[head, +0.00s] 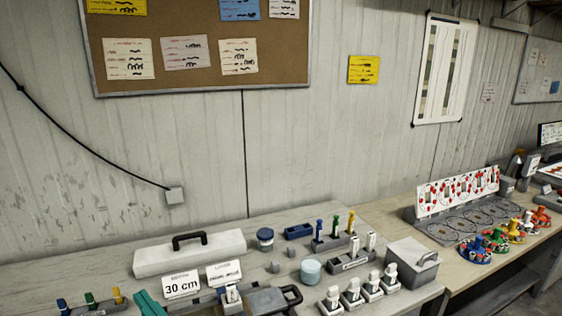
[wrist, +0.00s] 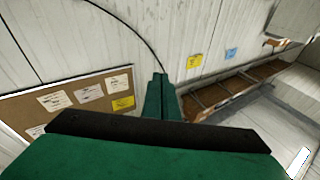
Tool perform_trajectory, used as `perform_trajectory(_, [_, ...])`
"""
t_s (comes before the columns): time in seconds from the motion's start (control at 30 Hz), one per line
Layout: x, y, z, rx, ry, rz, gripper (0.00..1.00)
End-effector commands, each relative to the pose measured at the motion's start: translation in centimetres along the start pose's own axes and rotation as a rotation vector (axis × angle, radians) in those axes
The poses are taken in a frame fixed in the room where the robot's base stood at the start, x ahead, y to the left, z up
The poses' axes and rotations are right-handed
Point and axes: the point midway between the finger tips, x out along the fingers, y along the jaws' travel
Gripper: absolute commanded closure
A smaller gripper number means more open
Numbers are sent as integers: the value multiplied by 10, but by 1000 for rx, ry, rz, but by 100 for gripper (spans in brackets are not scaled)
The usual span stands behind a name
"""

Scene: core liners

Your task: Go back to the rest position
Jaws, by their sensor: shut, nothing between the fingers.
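My gripper (wrist: 160,78) shows in the wrist view as two green fingers pressed together, with nothing between them. Its dark crossbar and green body fill the bottom of that view. The fingers point toward the pale panelled wall, apart from any object I can see. In the head view, a green shape (head: 150,304) is cut off by the bottom edge at the left; I cannot tell whether it is part of my gripper.
The workbench (head: 40,277) carries a white case (head: 190,255), a 30 cm sign (head: 181,285), a blue-lidded jar (head: 265,239), a grey lidded box (head: 411,263) and several small holders. A corkboard (head: 200,82) hangs above. A second bench (head: 385,212) stands right.

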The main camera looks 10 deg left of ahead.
Motion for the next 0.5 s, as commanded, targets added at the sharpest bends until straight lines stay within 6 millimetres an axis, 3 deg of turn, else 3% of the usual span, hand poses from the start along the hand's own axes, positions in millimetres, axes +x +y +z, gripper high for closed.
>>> perform_trajectory(0.3, [-71,53,61,156,53,336,100])
perform_trajectory(0.5, [-132,70,103,206,52,536,100])
